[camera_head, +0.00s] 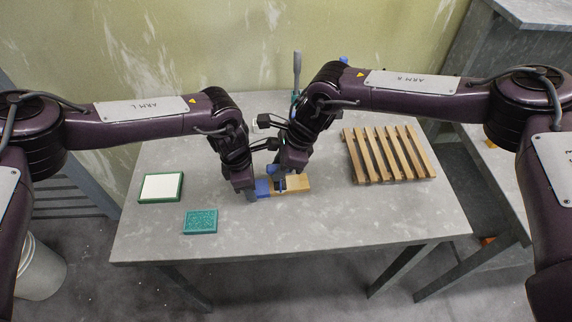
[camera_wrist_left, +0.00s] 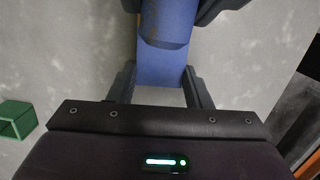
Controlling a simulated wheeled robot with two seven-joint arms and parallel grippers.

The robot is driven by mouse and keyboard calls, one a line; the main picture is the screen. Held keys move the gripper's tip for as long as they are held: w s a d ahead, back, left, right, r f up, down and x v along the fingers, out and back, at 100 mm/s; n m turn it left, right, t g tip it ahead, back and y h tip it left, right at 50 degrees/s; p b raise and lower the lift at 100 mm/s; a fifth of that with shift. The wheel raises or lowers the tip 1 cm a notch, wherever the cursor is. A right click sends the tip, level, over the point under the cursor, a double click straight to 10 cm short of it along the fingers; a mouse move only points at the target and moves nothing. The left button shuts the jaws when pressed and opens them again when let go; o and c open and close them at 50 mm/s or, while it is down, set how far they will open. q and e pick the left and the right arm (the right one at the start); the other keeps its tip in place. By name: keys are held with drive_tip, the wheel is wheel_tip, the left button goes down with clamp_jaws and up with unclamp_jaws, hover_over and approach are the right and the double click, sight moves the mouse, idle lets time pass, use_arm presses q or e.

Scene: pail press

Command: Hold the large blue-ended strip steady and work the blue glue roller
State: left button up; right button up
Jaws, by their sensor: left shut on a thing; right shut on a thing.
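The large strip (camera_head: 297,184) lies on the grey table, pale wood with a blue end (camera_head: 262,188) on its left. My left gripper (camera_head: 250,194) is shut on that blue end; in the left wrist view its fingers (camera_wrist_left: 160,88) stand on both sides of the blue end (camera_wrist_left: 160,68). My right gripper (camera_head: 280,186) is low over the strip, just right of my left one, shut on the blue glue roller (camera_wrist_left: 170,22). The roller is above the strip in the left wrist view; whether it touches is hidden. My right gripper's dark fingers cover much of it in the head view.
A slatted wooden pallet (camera_head: 389,156) lies at the right of the table. A green-framed white pad (camera_head: 161,187) and a teal block (camera_head: 201,221) lie at the left. A grey-handled tool (camera_head: 297,72) stands at the back. The front of the table is clear. My two wrists are very close together.

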drive_tip(key=shift+s+f, duration=0.1)
idle(0.3)
drive_tip(key=shift+d, duration=1.3)
drive_tip(key=shift+w, duration=0.2)
drive_tip(key=shift+w+d, duration=0.1)
drive_tip(key=shift+d, duration=1.25)
drive_tip(key=shift+a, duration=0.1)
drive_tip(key=shift+a, duration=1.4)
drive_tip(key=shift+s+a, duration=0.1)
drive_tip(key=shift+s, duration=0.1)
